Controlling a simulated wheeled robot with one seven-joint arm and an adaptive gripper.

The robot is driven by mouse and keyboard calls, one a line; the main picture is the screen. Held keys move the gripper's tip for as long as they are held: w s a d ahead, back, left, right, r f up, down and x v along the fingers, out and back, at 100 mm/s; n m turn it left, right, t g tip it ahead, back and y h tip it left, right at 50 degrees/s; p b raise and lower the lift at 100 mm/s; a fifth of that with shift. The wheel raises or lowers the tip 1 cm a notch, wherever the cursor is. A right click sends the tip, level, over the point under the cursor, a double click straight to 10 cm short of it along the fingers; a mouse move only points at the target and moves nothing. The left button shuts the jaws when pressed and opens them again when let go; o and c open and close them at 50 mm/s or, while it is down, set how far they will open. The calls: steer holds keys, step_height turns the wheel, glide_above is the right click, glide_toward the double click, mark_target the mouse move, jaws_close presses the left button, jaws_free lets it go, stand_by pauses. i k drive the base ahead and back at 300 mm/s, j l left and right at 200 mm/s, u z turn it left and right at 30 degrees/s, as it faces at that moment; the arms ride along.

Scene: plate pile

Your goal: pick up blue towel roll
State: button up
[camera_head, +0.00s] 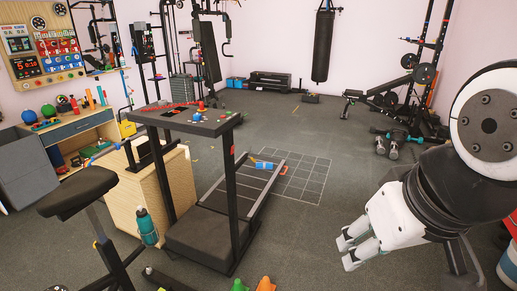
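A small blue cylinder (265,165), which looks like the blue towel roll, lies on its side at the far end of the treadmill deck (213,230), near the middle of the view. A yellow bit shows at its left end and an orange bit lies to its right. It is too small to make out in detail. My gripper (346,252) is at the lower right, pointing left, well apart from the roll and nearer the camera. Its two light fingers stand apart with nothing visible between them.
The treadmill's uprights and its flat top (188,120), with small items on it, stand left of the roll. A bike seat (77,190) and teal bottle (147,227) are at left. Dumbbells (387,149) lie at right. The gridded floor (303,178) is clear.

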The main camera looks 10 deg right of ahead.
mark_target(260, 166)
steer(key=z, duration=0.15)
steer(key=i+l+z, duration=0.2)
steer(key=i, duration=0.15)
steer(key=i+z, duration=0.25)
steer(key=i, duration=0.15)
steer(key=i+l+z, duration=0.1)
steer(key=i+z, duration=0.15)
steer(key=i, duration=1.65)
steer(key=i+u, duration=0.1)
steer(key=i, duration=0.5)
steer(key=i+l+u, duration=0.1)
steer(key=i, duration=0.5)
steer(key=i+l, duration=0.1)
steer(key=i, duration=0.5)
steer(key=i+l+u, duration=0.1)
steer(key=i+u, duration=0.3)
steer(key=i+l+u, duration=0.25)
steer(key=i+u, duration=0.2)
steer(key=i+l+u, duration=0.25)
steer(key=u, duration=0.15)
steer(key=i+l+u, duration=0.25)
steer(key=l+u, duration=0.15)
steer(key=l, duration=0.2)
steer(key=i+l+u, duration=0.2)
steer(key=l+u, duration=0.2)
steer(key=l, duration=0.1)
